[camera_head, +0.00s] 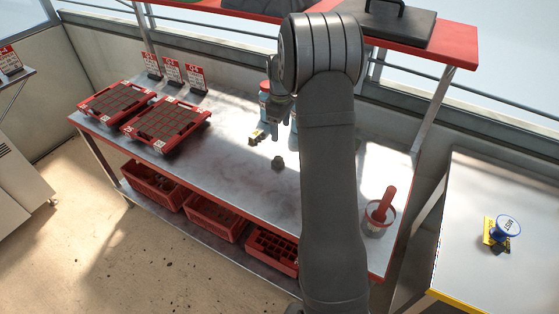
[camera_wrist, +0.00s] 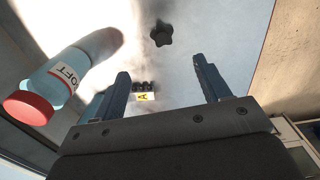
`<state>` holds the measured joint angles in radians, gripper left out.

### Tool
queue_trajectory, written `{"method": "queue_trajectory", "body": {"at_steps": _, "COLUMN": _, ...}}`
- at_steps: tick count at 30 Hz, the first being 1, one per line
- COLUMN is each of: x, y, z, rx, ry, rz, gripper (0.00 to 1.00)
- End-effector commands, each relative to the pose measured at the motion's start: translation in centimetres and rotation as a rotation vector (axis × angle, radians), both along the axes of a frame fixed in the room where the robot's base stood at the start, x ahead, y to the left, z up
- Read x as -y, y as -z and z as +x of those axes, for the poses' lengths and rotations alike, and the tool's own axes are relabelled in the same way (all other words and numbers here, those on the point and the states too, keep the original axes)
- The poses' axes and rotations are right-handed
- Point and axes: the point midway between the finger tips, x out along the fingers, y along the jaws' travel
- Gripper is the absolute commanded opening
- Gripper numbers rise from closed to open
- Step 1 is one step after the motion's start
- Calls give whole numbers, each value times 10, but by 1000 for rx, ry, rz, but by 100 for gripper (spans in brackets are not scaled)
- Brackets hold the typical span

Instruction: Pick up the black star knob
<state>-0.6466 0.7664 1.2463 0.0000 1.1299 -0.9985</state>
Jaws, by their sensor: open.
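The black star knob (camera_head: 278,162) lies on the metal bench top, towards its front edge, in the head view. In the wrist view the knob (camera_wrist: 161,33) is dark and lobed, on bare bench surface above the gap between my fingertips. My gripper (camera_wrist: 161,70) is open, with nothing between its two fingers. In the head view my gripper (camera_head: 272,124) is just above and behind the knob, apart from it, partly hidden by my arm.
A blue, red-lidded jar (camera_wrist: 62,76) stands nearby. Red trays (camera_head: 182,142) are at the left. A red pot (camera_head: 374,228) stands at the right. Bench around the knob is clear.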

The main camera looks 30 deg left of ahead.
Motion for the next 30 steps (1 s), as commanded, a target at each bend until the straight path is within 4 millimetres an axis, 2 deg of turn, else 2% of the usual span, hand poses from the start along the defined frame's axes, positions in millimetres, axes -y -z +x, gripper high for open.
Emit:
{"method": "queue_trajectory", "body": {"at_steps": 1, "x": 0, "y": 13, "z": -1, "rx": -4, "ry": 0, "rz": -2, "gripper": 69}}
{"method": "queue_trajectory", "body": {"at_steps": 9, "x": 0, "y": 70, "z": -1, "rx": -3, "ry": 0, "rz": -2, "gripper": 69}}
{"method": "queue_trajectory", "body": {"at_steps": 13, "x": -1, "y": 86, "z": 0, "rx": -1, "ry": 0, "rz": -1, "gripper": 69}}
{"method": "queue_trajectory", "body": {"at_steps": 20, "x": -2, "y": 98, "z": -1, "rx": 0, "ry": 0, "rz": 0, "gripper": 69}}
{"method": "queue_trajectory", "body": {"at_steps": 30, "x": -8, "y": 142, "z": -4, "rx": -1, "ry": 0, "rz": 0, "gripper": 69}}
